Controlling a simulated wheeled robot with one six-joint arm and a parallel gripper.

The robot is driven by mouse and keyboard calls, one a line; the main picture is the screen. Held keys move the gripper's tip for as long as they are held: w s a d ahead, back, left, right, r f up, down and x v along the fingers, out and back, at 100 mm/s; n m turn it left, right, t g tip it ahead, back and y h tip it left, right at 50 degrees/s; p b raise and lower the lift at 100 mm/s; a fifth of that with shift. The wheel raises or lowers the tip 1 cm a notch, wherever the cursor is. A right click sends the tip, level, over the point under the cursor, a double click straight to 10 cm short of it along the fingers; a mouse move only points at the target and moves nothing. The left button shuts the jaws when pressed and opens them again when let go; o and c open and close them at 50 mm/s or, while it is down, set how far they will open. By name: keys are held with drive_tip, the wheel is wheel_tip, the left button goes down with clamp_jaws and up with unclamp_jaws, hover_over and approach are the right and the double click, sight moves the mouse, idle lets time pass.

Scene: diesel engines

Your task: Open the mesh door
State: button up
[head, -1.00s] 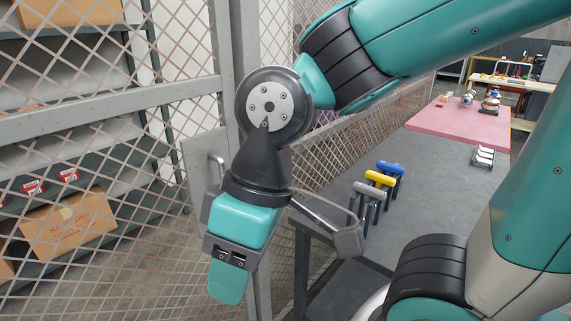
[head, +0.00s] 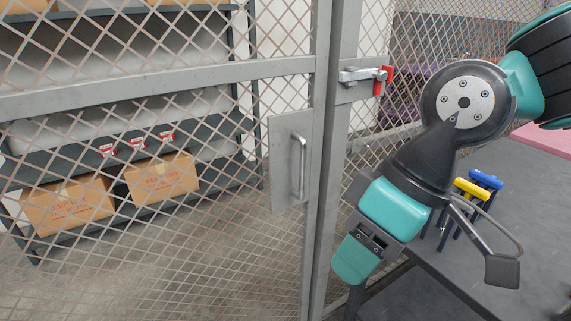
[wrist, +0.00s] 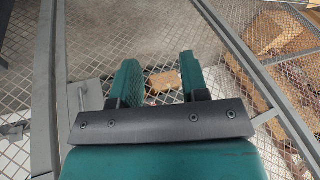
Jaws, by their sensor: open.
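The mesh door (head: 160,82) is a grey metal frame with diamond mesh, filling the left of the head view. It looks shut, its edge close against the post. A grey plate (head: 282,185) with an upright pull handle (head: 299,166) sits near its right edge. The plate also shows left of the fingers in the wrist view (wrist: 92,95). A silver latch (head: 358,75) with a red end (head: 384,80) is on the post; its engagement is unclear. My gripper (head: 355,262) is open and empty, right of and lower than the handle, apart from it. Both fingers show in the wrist view (wrist: 158,82).
Shelves with cardboard boxes (head: 162,178) stand behind the mesh. At right, a dark table (head: 520,225) holds yellow-handled (head: 470,188) and blue-handled (head: 486,179) tools, close to my arm. A mesh wall (head: 450,30) runs behind. Floor shows through the door.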

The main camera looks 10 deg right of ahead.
drive_tip(key=w+f+n+t+y+b, duration=0.1)
drive_tip(key=w+f+t+y+b, duration=0.2)
drive_tip(key=w+f+b, duration=0.4)
drive_tip(key=w+f+n+t+y+b, duration=0.1)
drive_tip(key=w+f+t+y+b, duration=0.2)
drive_tip(key=w+b, duration=0.35)
drive_tip(key=w+d+m+t+h+b, duration=0.2)
drive_tip(key=w+d+m+t+b, duration=0.15)
drive_tip(key=w+d+t, duration=0.8)
drive_tip(key=w+a+g+p, duration=0.1)
drive_tip(key=w+a+p, duration=0.2)
drive_tip(key=w, duration=0.3)
drive_tip(key=w+a+g+p, duration=0.1)
drive_tip(key=w+a+p, duration=0.3)
drive_tip(key=w+p, duration=0.2)
drive_tip(key=shift+w, duration=0.65)
clamp_jaws()
